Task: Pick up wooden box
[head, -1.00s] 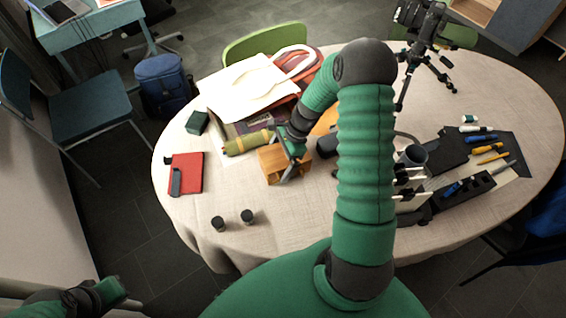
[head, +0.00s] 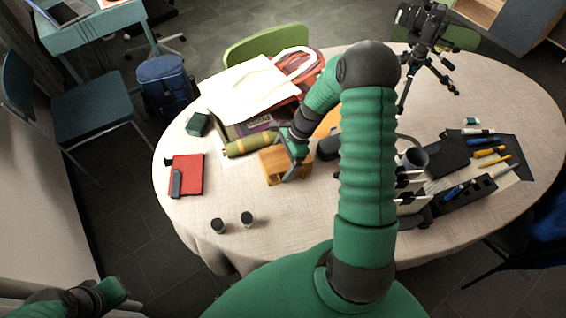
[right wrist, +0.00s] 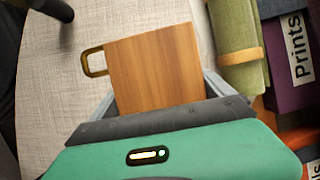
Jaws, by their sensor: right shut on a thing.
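The wooden box (head: 273,167) is on the round table, left of my right arm in the head view. In the right wrist view the wooden box (right wrist: 155,68) shows a flat brown face with a brass-coloured loop handle on its left side. My right gripper (head: 291,166) is shut on the wooden box, with a finger on either side of it. The box's underside is hidden, so I cannot tell whether it touches the table. My left gripper (head: 115,290) is at the lower left, off the table; its fingers are not clear.
A green roll (head: 250,144) lies close behind the box, beside a bag with white sheets (head: 250,88). Two small dark jars (head: 232,222) stand at the front. A red notebook (head: 188,175) lies at the left. A camera tripod (head: 425,62) stands at the back right.

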